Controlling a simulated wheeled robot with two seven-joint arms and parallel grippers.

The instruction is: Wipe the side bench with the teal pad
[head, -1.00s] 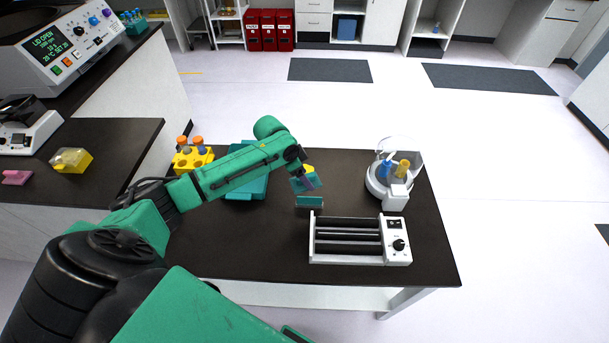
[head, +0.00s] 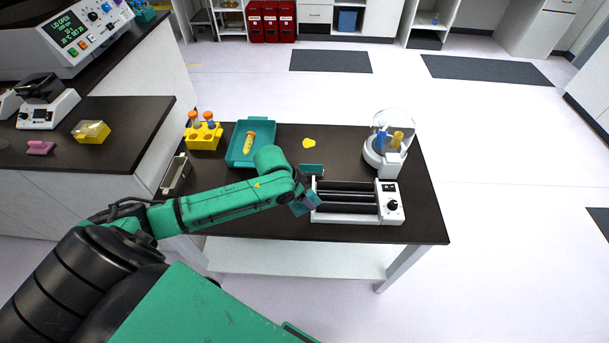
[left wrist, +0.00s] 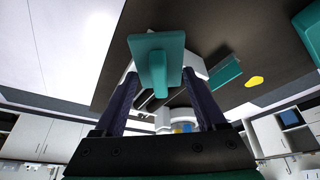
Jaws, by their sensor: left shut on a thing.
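The teal pad (left wrist: 155,58) is in my left gripper (left wrist: 158,92), whose fingers are shut on its handle. In the head view, my left gripper (head: 303,201) is beside the left end of the white roller device (head: 357,218), partly hidden by my arm. I cannot tell if the pad touches the bench. A yellow spot (head: 309,143) lies on the dark top of the side bench (head: 345,143), beyond the gripper; it also shows in the left wrist view (left wrist: 254,81). My right gripper is not in view.
A teal block (head: 311,169) stands behind the gripper, near the roller device. A teal tray (head: 236,153) with a yellow-orange tube, a yellow tube rack (head: 203,138) and a grey rack (head: 175,174) are left. A domed white device (head: 385,158) is right.

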